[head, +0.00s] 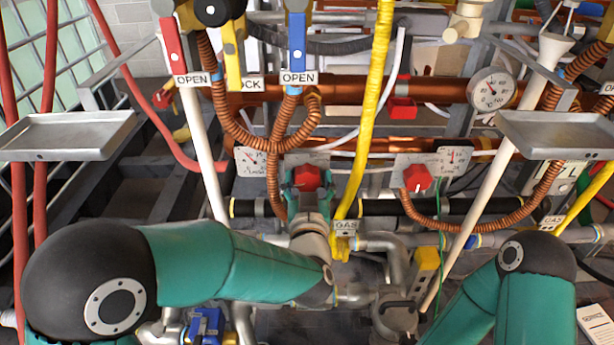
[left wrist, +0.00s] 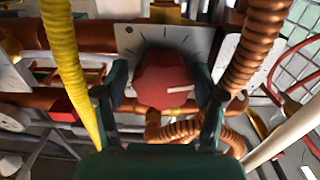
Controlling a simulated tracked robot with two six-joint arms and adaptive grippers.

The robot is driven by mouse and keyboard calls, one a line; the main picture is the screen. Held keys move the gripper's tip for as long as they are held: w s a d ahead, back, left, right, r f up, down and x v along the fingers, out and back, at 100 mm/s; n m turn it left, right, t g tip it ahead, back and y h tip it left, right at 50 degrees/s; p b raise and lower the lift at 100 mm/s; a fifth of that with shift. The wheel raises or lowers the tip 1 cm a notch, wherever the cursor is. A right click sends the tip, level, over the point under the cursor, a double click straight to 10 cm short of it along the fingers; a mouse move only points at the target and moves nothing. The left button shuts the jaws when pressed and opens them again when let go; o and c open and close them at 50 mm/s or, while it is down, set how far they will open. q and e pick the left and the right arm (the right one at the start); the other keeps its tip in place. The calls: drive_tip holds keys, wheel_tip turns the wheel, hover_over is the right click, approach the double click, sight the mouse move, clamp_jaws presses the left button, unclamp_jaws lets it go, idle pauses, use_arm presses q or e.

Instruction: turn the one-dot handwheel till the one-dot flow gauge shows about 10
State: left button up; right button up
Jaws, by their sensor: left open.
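A red handwheel (head: 306,178) stands on a pale plate at the middle of the head view. In the left wrist view the handwheel (left wrist: 165,80) shows a white mark pointing right, and its scale plate (left wrist: 128,42) bears one dark dot. My left gripper (head: 306,186) is open, with one finger on each side of this handwheel; I cannot tell whether they touch it. A round flow gauge (head: 254,161) sits just left of the handwheel; its needle is too small to read surely. My right gripper is out of view.
A second red handwheel (head: 417,178) with its own gauge (head: 454,158) is to the right. A yellow hose (head: 371,110) and corrugated copper hoses (head: 272,180) run close to my left gripper. Metal trays (head: 68,135) (head: 560,133) stand at both sides.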

use_arm(q)
drive_tip(key=shift+a, duration=0.1)
drive_tip(key=c, duration=0.9)
drive_tip(key=shift+o, duration=0.2)
drive_tip(key=n+b, duration=0.1)
drive_tip(key=b, duration=0.1)
drive_tip(key=n+b, duration=0.2)
drive_tip(key=shift+f, duration=0.3)
drive_tip(key=shift+r+n+b, duration=0.1)
drive_tip(key=shift+n+b, duration=0.35)
drive_tip(key=shift+n, duration=0.15)
drive_tip(key=shift+r+n, duration=0.15)
drive_tip(key=shift+n, duration=0.25)
drive_tip(key=o, duration=0.9)
drive_tip(key=shift+c, duration=0.2)
drive_tip(key=shift+s, duration=0.1)
